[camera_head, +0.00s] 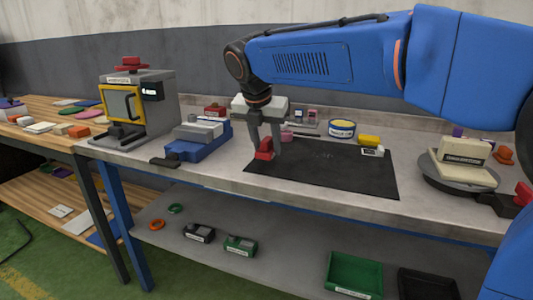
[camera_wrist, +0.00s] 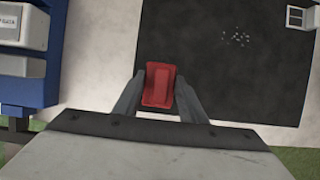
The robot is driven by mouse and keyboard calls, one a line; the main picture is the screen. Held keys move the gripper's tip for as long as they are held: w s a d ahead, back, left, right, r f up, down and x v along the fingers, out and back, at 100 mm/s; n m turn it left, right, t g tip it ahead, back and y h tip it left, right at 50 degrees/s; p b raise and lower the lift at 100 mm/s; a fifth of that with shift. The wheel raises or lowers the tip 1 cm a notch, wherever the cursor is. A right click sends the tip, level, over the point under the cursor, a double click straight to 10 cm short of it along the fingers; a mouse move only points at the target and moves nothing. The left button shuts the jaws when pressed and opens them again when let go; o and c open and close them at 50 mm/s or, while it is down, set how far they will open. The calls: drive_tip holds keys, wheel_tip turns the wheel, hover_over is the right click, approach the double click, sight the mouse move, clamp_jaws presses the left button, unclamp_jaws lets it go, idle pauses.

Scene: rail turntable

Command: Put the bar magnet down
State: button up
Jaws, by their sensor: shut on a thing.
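A red block-shaped piece, which I take to be the bar magnet (camera_head: 264,148), is between the fingers of my gripper (camera_head: 265,152). In the wrist view the red magnet (camera_wrist: 159,84) sits between the two grey fingertips of the gripper (camera_wrist: 158,88), which close on its sides. It is over the left edge of the black mat (camera_head: 340,175). I cannot tell whether its underside touches the mat. In the wrist view the dark mat (camera_wrist: 225,60) lies under and to the right of it.
A blue vise-like fixture (camera_head: 197,140) stands left of the gripper. A yellow block (camera_head: 369,141), a small white box (camera_head: 373,152) and a round tin (camera_head: 342,128) stand along the mat's back. A turntable (camera_head: 460,180) is at right. The mat's middle is mostly clear, with small specks (camera_wrist: 236,38).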

sight(267, 154)
drive_tip(key=shift+f, duration=1.4)
drive_tip(key=shift+f, duration=0.2)
drive_tip(key=o, duration=1.1)
drive_tip(key=shift+f, duration=0.1)
drive_tip(key=v, duration=1.2)
drive_tip(key=shift+r, duration=0.4)
drive_tip(key=shift+w, duration=0.1)
